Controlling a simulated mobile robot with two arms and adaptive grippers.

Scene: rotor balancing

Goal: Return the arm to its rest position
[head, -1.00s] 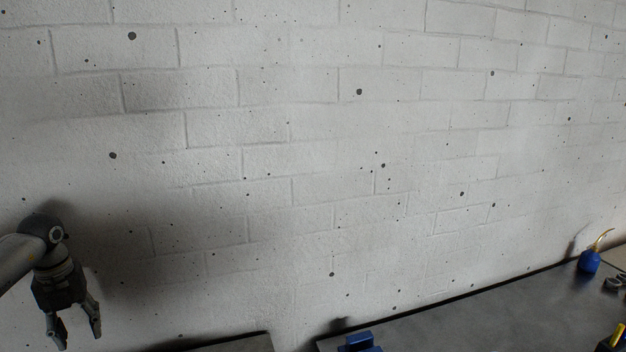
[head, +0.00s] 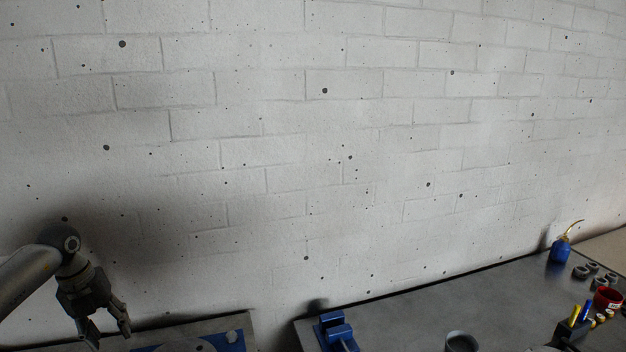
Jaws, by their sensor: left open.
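My left arm comes in from the lower left in the head view. My left gripper (head: 108,338) points downward, with its two fingers apart and nothing seen between them. It is in front of the wall, near the left end of a grey surface (head: 242,322) that carries a blue part. My right gripper is not in view.
A grey bench (head: 415,308) runs along the wall at the right. On it are a blue vise-like block (head: 337,332), a grey cup (head: 461,342), a blue oil can (head: 560,250), a red container (head: 607,298) and several small grey rings. The bench's middle is clear.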

